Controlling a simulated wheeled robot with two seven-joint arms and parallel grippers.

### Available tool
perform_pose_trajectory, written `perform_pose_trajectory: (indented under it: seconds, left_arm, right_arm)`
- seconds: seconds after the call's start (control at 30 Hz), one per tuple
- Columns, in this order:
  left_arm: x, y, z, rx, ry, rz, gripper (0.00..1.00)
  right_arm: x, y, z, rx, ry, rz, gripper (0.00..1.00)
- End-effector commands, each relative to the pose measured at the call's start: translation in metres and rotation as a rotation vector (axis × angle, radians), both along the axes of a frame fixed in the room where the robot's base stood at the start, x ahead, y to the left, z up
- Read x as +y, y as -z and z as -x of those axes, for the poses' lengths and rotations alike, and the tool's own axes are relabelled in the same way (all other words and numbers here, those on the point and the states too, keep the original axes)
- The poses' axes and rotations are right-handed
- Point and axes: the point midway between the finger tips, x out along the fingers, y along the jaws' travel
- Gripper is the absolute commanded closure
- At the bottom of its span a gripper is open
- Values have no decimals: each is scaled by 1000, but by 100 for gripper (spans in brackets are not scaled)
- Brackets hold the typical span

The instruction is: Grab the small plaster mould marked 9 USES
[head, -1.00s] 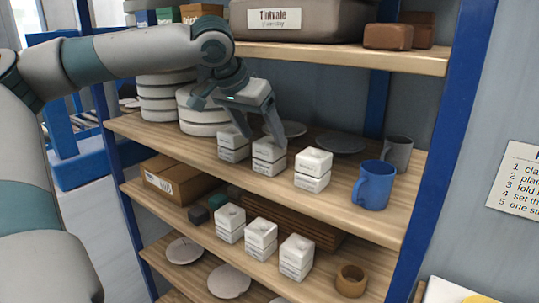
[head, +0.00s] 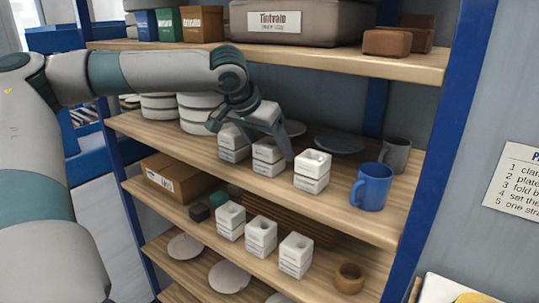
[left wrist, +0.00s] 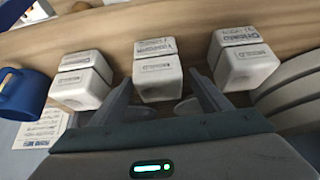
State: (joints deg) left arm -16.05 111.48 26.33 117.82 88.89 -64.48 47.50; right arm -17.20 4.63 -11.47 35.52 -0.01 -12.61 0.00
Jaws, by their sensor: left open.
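Three small white plaster moulds, each a stacked block with a square hollow on top, stand in a row on the middle shelf: a left one (head: 234,143), a middle one (head: 268,157) and a right one (head: 312,171). Their printed labels are too small to read for certain. My left gripper (head: 268,146) is open, with its fingers either side of the middle mould. In the left wrist view the middle mould (left wrist: 157,72) lies between the open fingers, with another mould on each side. I cannot tell whether the fingers touch it. My right gripper is out of view.
A blue mug (head: 371,186) and a grey mug (head: 396,154) stand right of the moulds. Dark plates (head: 339,143) lie behind, and large round white moulds (head: 197,115) stand left. Three similar moulds (head: 261,235) stand on the shelf below. The upper shelf (head: 340,58) is overhead.

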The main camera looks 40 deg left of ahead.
Motion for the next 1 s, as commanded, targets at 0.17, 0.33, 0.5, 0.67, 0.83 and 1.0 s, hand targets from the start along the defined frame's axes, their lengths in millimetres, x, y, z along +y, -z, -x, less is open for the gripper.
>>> perform_pose_trajectory:
  seconds: [0.17, 0.33, 0.5, 0.67, 0.83, 1.0]
  left_arm:
    - [0, 0, 0, 0, 0, 0, 30]
    - [0, 0, 0, 0, 0, 0, 30]
    - [0, 0, 0, 0, 0, 0, 61]
    - [0, -1, 0, -2, 0, 0, 83]
    - [0, -1, 0, -2, 0, 0, 83]
    - [0, -1, 0, -2, 0, 0, 83]
  right_arm:
    - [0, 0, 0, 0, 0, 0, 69]
    - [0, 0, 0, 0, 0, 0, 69]
    - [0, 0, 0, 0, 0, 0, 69]
    - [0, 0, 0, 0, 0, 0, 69]
    - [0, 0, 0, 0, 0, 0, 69]
    - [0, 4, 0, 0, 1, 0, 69]
